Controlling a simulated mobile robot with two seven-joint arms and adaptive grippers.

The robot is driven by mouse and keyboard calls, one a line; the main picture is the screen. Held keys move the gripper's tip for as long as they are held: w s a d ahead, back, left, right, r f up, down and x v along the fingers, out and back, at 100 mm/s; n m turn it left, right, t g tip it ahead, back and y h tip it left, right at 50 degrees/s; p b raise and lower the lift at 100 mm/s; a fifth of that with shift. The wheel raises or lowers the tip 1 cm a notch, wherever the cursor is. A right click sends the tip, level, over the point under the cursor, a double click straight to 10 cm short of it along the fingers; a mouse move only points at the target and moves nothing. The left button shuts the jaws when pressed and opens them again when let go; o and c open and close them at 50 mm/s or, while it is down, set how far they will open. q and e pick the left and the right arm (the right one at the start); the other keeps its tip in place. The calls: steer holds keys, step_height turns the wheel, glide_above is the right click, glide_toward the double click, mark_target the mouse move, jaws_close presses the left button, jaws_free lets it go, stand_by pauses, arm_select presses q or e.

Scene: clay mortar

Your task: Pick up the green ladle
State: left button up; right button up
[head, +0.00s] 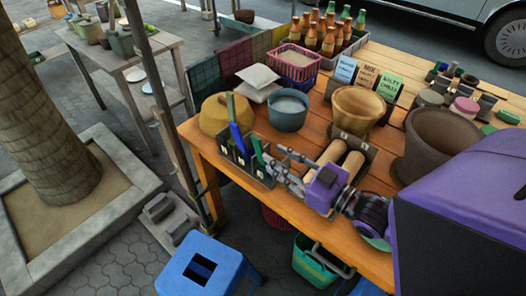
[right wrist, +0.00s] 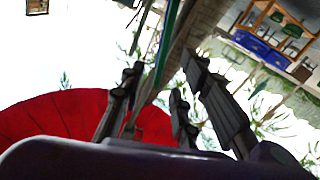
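The green ladle (head: 257,149) stands upright in a dark divided holder (head: 236,164) at the table's left front corner. In the right wrist view, a thin green handle (right wrist: 167,42) runs between the two open fingers, with gaps to both sides. I cannot tell whether either finger touches it. The ladle's lower end is hidden in the holder. My left gripper is not in view.
A yellow-brown pot (head: 214,115), a grey-blue bowl (head: 288,109) and a wooden bowl (head: 357,108) stand behind the holder. Rolled tan cylinders (head: 352,166) lie near my right gripper. A blue stool (head: 208,268) stands in front of the table.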

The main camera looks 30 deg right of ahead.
mark_target(262, 148)
steer(key=shift+w+a+r, duration=0.35)
steer(key=shift+w+r, duration=0.05)
steer(key=shift+w, duration=0.3)
steer(key=shift+w+a, duration=0.15)
steer(key=shift+w, duration=0.15)
steer(key=p+x, duration=0.1)
steer(key=x, duration=0.3)
steer(key=shift+f, duration=0.15)
steer(key=shift+w+a+f, duration=0.1)
steer(key=shift+w, duration=0.3)
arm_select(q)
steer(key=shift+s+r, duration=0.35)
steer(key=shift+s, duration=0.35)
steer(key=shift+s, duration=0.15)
arm_select(e)
jaws_close()
